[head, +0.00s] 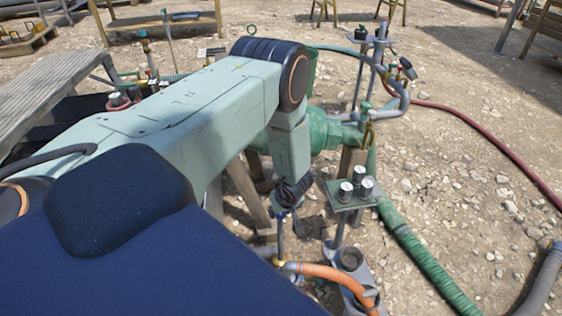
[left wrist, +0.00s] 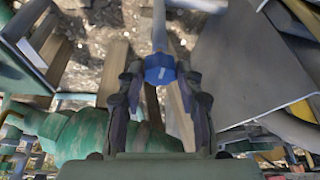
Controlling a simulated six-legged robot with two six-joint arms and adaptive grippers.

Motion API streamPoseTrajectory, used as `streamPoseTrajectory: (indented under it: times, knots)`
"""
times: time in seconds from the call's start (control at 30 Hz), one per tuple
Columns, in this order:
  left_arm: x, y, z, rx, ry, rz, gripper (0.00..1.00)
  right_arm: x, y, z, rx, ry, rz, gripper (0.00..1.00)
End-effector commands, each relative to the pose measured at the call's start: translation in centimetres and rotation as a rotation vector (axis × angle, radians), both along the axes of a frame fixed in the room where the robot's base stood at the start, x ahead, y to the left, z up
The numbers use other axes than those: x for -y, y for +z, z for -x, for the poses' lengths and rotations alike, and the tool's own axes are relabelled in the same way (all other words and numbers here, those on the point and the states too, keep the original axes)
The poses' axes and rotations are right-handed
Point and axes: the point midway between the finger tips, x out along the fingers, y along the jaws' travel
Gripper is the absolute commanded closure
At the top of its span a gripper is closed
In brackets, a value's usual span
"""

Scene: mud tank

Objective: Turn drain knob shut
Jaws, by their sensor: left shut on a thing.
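The blue knob (left wrist: 160,68) shows in the left wrist view with a pale mark on its face, at the end of a grey pipe (left wrist: 159,28). My left gripper (left wrist: 160,76) is shut on this knob, with one finger on each side of it. In the head view my left gripper (head: 288,194) points down at the top of a thin upright stem (head: 280,236). The knob is mostly hidden there by the fingers. My right gripper is in neither view.
An orange hose (head: 335,274) leaves the stem's foot. A small stand with several dials (head: 342,203) is close on the right. A green tank (head: 325,133) lies behind the gripper. A green hose (head: 425,262) and red hose (head: 490,136) cross the stony ground.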

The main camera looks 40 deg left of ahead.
Motion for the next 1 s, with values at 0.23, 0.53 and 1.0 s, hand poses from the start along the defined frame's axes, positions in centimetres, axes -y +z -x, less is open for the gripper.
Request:
streamPoseTrajectory:
  times: [0.23, 0.53, 1.0]
  knots:
    - [-0.1, 0.1, 0.1, -0.001, -0.1, -0.002, 0.95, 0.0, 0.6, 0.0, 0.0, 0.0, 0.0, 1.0]
    - [-0.3, 0.1, 0.2, 0.0, -0.3, -0.001, 0.95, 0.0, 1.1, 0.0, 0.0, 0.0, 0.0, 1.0]
    - [-0.6, -0.1, 0.3, 0.003, -0.645, -0.002, 0.95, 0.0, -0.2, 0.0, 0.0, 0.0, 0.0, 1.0]
